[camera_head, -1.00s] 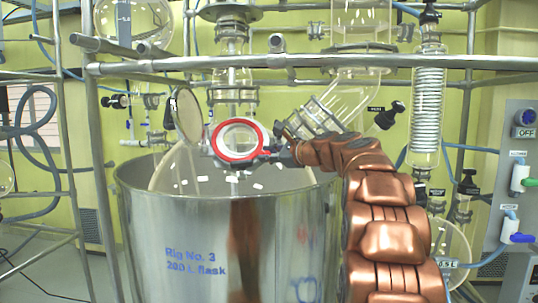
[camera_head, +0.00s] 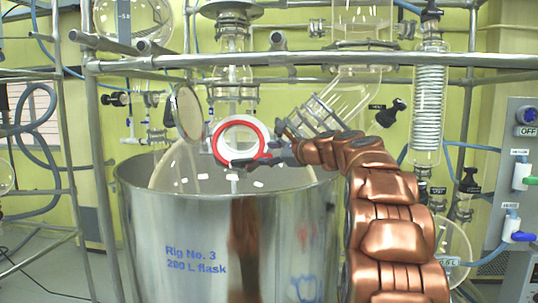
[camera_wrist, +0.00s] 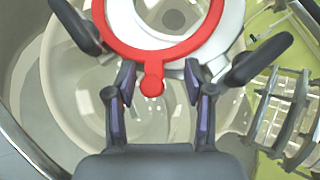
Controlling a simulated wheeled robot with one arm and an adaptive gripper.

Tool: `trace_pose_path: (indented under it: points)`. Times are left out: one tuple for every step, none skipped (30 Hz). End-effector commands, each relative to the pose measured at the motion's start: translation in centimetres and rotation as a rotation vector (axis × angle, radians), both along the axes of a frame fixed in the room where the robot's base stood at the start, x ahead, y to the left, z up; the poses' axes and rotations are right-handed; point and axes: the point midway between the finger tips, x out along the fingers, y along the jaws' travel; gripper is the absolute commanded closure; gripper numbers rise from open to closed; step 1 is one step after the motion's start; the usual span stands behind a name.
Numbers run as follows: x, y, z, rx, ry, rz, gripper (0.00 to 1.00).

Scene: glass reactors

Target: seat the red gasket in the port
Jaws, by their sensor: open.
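The red gasket (camera_head: 262,134) is a ring lying in front of the white ring of the port (camera_head: 238,124) above the steel vessel. In the wrist view the gasket (camera_wrist: 151,48) overlaps the white port ring (camera_wrist: 232,28), which shows beyond its lower right edge. Whether it lies flush I cannot tell. Its short round tab points down. My gripper (camera_wrist: 159,82) is open, with one finger on each side of the tab and gaps visible between. In the head view my gripper (camera_head: 262,161) is at the gasket's lower right edge.
A round disc-like cover (camera_head: 187,112) stands at the port's left. The steel vessel (camera_head: 170,225) is below. A metal rail (camera_head: 330,61) crosses above, and angled glass tubing (camera_head: 335,105) is close on the right. A black-handled valve (camera_head: 390,113) is farther right.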

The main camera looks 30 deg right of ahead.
Motion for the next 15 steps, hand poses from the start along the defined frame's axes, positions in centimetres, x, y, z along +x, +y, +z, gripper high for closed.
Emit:
trace_pose_path:
  points:
    - [-0.5, -0.1, 0.2, 0.000, -0.002, -0.001, 0.47]
    - [-0.9, -0.2, 0.3, -0.001, -0.002, -0.001, 0.47]
    - [-1.4, -0.3, 0.4, -0.001, -0.002, -0.001, 0.47]
    - [-1.9, -0.3, 0.5, -0.001, -0.003, 0.000, 0.47]
    - [-2.4, -0.4, 0.5, 0.000, -0.002, 0.001, 0.47]
    - [-3.1, -0.6, 0.6, 0.001, -0.002, 0.001, 0.47]
    - [-3.7, -0.8, 0.8, 0.002, -0.003, 0.000, 0.47]
    - [-4.3, -0.9, 0.8, 0.000, -0.002, -0.001, 0.47]
    - [-5.1, -1.0, 1.0, 0.002, -0.002, 0.000, 0.47]
    - [-5.7, -1.1, 1.1, 0.002, -0.003, 0.000, 0.47]
    - [-6.3, -1.3, 1.2, 0.001, -0.003, -0.002, 0.47]
    - [-6.9, -1.5, 1.3, 0.001, -0.003, -0.002, 0.47]
    - [-7.4, -1.6, 1.4, 0.000, -0.002, -0.002, 0.47]
    - [-7.9, -1.7, 1.4, 0.000, -0.002, -0.002, 0.47]
    - [-8.5, -1.8, 1.5, 0.000, -0.003, -0.002, 0.47]
